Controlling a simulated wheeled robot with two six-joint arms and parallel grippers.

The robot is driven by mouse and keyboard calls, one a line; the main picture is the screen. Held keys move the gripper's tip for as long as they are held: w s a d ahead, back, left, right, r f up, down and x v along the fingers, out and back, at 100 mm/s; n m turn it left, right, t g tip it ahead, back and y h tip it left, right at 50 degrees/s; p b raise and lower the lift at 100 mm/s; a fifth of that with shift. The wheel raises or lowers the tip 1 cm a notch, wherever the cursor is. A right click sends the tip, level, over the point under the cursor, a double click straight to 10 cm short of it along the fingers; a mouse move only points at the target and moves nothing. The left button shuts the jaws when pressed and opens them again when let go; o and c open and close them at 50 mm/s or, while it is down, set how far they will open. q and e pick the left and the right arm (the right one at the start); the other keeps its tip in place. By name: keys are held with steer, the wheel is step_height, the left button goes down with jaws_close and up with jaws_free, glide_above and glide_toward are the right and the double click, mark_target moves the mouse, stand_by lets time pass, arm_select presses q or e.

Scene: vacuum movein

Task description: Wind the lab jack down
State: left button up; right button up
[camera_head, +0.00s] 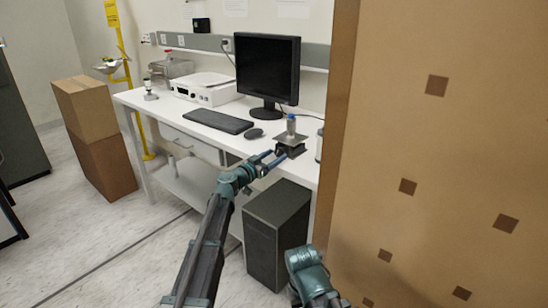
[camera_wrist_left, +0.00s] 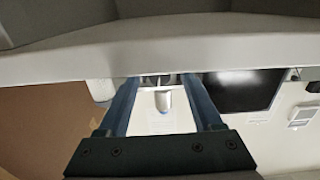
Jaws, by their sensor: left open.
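The lab jack (camera_head: 290,148) is a small dark jack with a flat top plate, standing near the front edge of the white bench. A small bottle with a blue cap (camera_head: 291,125) stands on it. My left gripper (camera_head: 270,158) is open, its blue fingers pointing at the jack's front side from the bench edge. In the left wrist view, which looks upside down, the bottle (camera_wrist_left: 164,101) shows between the two open fingers (camera_wrist_left: 160,84). The jack is mostly hidden there by the bench edge. I cannot tell whether the fingers touch the jack. My right gripper is out of view.
A monitor (camera_head: 267,68), keyboard (camera_head: 218,121), mouse (camera_head: 254,133) and white instrument (camera_head: 207,90) are on the bench. A white container (camera_head: 319,146) stands right of the jack. A dark cabinet (camera_head: 275,232) is below. A tall brown panel (camera_head: 440,150) blocks the right side.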

arm_select(q)
steer(key=shift+c, duration=0.4)
jaws_close()
steer(key=shift+n, duration=1.4)
steer(key=shift+o, duration=0.4)
jaws_free()
